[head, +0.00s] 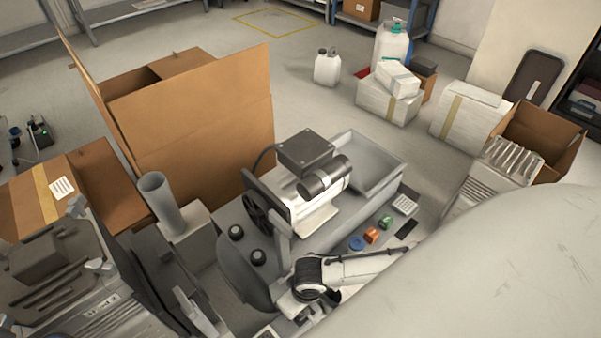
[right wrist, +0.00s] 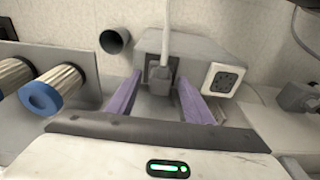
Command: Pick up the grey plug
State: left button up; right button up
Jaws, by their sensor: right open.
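In the right wrist view, a grey plug (right wrist: 160,76) on a pale cable that runs upward stands at a grey housing (right wrist: 192,48). My right gripper (right wrist: 159,78) is open. Its two purple fingers point at the housing, one on each side of the plug, with a gap visible beside it. Whether the plug is seated in a socket is hidden. A second grey plug-like piece (right wrist: 296,97) lies at the right edge. I cannot pick out the plug in the head view, and my left gripper does not show.
A round grey pipe (right wrist: 113,41) and a blue-ended filter (right wrist: 42,98) are left. In the head view, the compressor (head: 310,185) is in the middle, with a large cardboard box (head: 195,120) behind left.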

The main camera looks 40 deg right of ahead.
jog(key=shift+c, duration=0.4)
jog(key=shift+r, duration=0.1)
jog(key=c, duration=0.9)
